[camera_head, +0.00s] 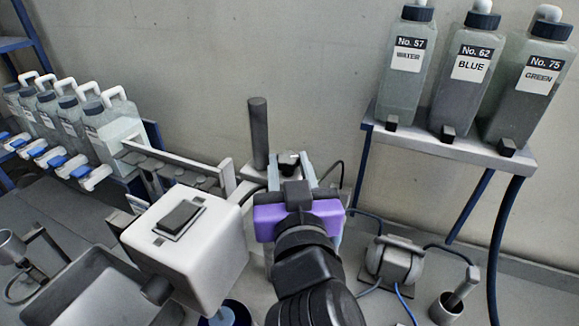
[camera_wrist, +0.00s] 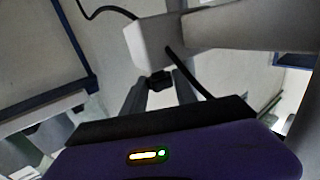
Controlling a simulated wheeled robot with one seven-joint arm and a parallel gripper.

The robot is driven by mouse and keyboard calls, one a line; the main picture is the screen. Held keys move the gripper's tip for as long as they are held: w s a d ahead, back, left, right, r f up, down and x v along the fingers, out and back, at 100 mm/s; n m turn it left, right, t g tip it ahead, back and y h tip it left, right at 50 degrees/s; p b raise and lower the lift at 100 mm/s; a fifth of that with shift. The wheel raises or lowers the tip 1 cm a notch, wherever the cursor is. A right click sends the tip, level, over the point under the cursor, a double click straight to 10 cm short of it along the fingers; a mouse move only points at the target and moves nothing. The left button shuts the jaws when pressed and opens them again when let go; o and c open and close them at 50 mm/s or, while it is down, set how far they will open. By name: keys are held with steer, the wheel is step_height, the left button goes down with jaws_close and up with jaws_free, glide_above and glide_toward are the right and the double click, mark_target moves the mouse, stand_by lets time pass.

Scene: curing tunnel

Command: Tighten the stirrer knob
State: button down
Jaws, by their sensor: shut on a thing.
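My gripper (camera_head: 290,168) reaches forward from the purple wrist body toward the back wall, beside a dark upright post (camera_head: 258,135). A small black knob (camera_head: 289,158) sits between its fingertips. In the wrist view the two grey fingers (camera_wrist: 160,88) converge on the same black knob (camera_wrist: 160,79), one on each side, and are shut on it. The knob lies just below a pale block (camera_wrist: 150,45) joined to a thick light bar. My own wrist hides much of what is below the knob in the head view.
A white box with a black top plate (camera_head: 190,245) stands close at left. A grey tray (camera_head: 100,295) is at lower left. A shelf (camera_head: 455,147) holds three labelled bottles at right. A small motor-like unit (camera_head: 396,260) with cables stands right of my arm.

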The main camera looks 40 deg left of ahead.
stand_by(0.3)
steer(key=c, duration=1)
jaws_free()
steer(key=shift+r, duration=0.1)
steer(key=shift+o, duration=0.2)
steer(key=shift+s+a, duration=0.1)
steer(key=shift+n+g+y+p, duration=0.35)
steer(key=shift+n+g+y, duration=0.15)
steer(key=shift+g+y, duration=0.1)
steer(key=shift+w+d+n+g+y+p, duration=0.15)
steer(key=shift+n+g+y+p, duration=0.1)
steer(key=shift+n+g+y, duration=0.2)
steer(key=shift+w+d+n+g+y+p, duration=0.15)
steer(key=shift+n+g+y+p, duration=0.15)
steer(key=shift+g, duration=0.25)
